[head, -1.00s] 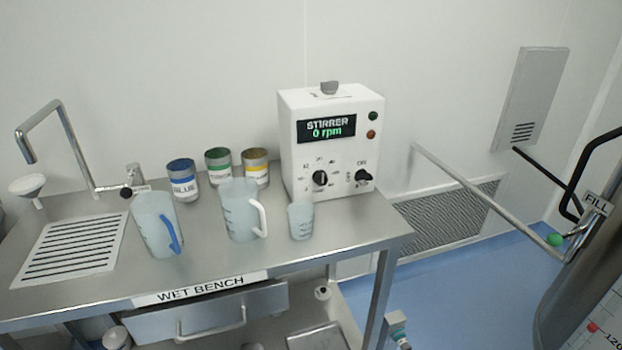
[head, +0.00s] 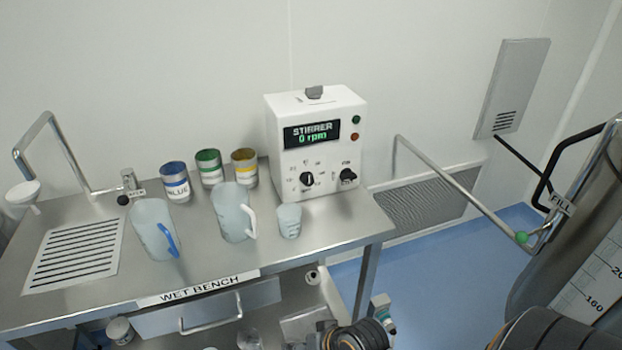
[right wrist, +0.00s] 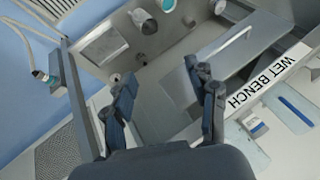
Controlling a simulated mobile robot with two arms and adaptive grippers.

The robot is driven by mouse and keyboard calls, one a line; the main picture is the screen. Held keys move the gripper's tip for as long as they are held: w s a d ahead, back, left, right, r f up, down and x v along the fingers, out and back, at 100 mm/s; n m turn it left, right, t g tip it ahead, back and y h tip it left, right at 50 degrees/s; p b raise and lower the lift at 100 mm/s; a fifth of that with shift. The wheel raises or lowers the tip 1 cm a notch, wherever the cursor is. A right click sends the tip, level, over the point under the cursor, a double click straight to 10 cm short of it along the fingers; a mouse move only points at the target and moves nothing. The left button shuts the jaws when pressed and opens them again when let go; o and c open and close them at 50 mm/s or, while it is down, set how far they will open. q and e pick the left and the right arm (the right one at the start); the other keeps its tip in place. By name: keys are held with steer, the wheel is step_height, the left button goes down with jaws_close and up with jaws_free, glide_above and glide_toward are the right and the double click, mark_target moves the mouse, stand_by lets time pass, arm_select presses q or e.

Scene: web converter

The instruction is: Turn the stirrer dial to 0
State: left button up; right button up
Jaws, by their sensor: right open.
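The stirrer (head: 318,150) is a white box at the back right of the wet bench. Its screen (head: 312,133) reads "STIRRER 0 rpm". Below the screen is a black stirrer dial (head: 307,180) with printed marks around it; its exact setting is too small to read. A second black knob (head: 348,175) sits to its right. In the right wrist view my right gripper (right wrist: 165,85) is open and empty, with the bench drawer and lower shelf beyond it. The dial does not show in that view. Part of my arm shows at the bottom of the head view. My left gripper is not seen.
A small beaker (head: 289,221) stands in front of the stirrer. Two jugs (head: 232,215) (head: 154,230) and several labelled tins (head: 208,168) stand to its left. A metal rail (head: 460,188) and a steel vessel (head: 580,250) are at the right. Blue floor lies between.

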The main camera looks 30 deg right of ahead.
mark_target(310, 184)
steer(key=w+d+r+m+t+h, duration=0.1)
steer(key=w+d+r+m+t, duration=0.2)
steer(key=m, duration=0.5)
steer(key=w+d+r+m+t+h, duration=0.1)
steer(key=w+d+r+m+t, duration=0.3)
steer(key=w+d+r+m, duration=0.2)
steer(key=w+d+r+m+t+h, duration=0.1)
steer(key=w+d+r+m+t, duration=0.2)
steer(key=w+m, duration=0.6)
steer(key=shift+d+r+m+t+p, duration=0.35)
steer(key=shift+d+r+m, duration=0.25)
steer(key=shift+d+r, duration=0.6)
steer(key=d+m+h, duration=0.1)
steer(key=d+m, duration=0.1)
steer(key=d+m+h, duration=0.1)
steer(key=m, duration=0.1)
steer(key=d+m+h, duration=0.2)
steer(key=m, duration=0.1)
steer(key=shift+w+d+f, duration=0.1)
steer(key=shift+w+d, duration=0.2)
steer(key=shift+w, duration=0.1)
steer(key=shift+w+d, duration=0.1)
steer(key=shift+w, duration=0.2)
steer(key=b+x, duration=0.1)
steer(key=x, duration=1.1)
steer(key=shift+w+r, duration=0.25)
steer(key=shift+w, duration=0.2)
